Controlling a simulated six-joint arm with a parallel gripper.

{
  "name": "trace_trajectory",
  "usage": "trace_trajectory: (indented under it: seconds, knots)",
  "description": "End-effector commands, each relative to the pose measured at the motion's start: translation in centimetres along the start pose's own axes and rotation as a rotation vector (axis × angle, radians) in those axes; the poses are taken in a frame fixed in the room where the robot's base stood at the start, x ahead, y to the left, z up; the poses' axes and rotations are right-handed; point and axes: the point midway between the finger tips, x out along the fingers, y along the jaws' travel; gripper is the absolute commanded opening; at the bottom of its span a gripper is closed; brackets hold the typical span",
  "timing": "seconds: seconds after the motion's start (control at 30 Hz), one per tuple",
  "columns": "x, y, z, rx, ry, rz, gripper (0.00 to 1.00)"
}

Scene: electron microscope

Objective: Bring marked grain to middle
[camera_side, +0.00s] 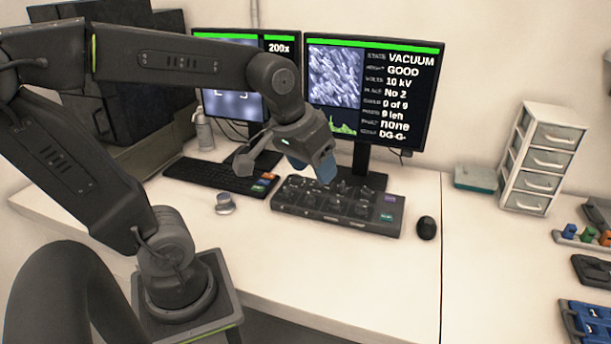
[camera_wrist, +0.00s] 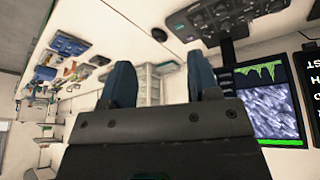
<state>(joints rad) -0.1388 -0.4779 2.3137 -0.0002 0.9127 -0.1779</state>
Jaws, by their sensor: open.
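The left monitor (camera_side: 232,105) shows a grey-blue picture with pale corner marks and "200x"; my arm covers much of it, and I cannot make out a marked grain. The right monitor (camera_side: 335,75) shows a needle-like texture, a green graph and text including "VACUUM", "GOOD", "10 kV", "0 of 9" and "none". The dark knob panel (camera_side: 330,217) lies on the desk below. My gripper (camera_side: 326,170) is open and empty above the panel's back part. In the wrist view, its blue fingers (camera_wrist: 160,82) stand apart with nothing between them; the panel (camera_wrist: 212,22) is beyond.
A keyboard (camera_side: 220,177) and a small grey round knob (camera_side: 225,203) lie left of the panel. A black mouse (camera_side: 427,228) sits at its right. A white drawer unit (camera_side: 542,158) and a teal box (camera_side: 476,178) stand farther right. The front desk is clear.

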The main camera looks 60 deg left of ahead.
Motion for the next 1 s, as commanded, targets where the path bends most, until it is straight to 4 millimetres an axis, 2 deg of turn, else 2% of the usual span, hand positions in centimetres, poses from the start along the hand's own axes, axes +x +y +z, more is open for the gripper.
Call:
trace_trajectory:
  seconds: [0.03,0.2,0.27,0.43,0.53,0.7,0.83,1.0]
  knots:
    - [1.0,-0.9,-1.9,-0.084,-0.031,-0.023,0.56]
    - [4.6,-4.5,-7.5,-0.366,-0.104,-0.088,0.56]
    - [6.2,-6.1,-9.2,-0.466,-0.127,-0.111,0.56]
    - [11.4,-11.8,-12.9,-0.750,-0.191,-0.180,0.56]
    - [14.8,-15.6,-14.2,-0.911,-0.227,-0.220,0.56]
    - [19.4,-20.9,-14.7,-1.125,-0.270,-0.274,0.56]
    - [21.4,-23.1,-14.6,-1.215,-0.286,-0.297,0.56]
    - [22.6,-23.9,-14.3,-1.245,-0.292,-0.305,0.56]
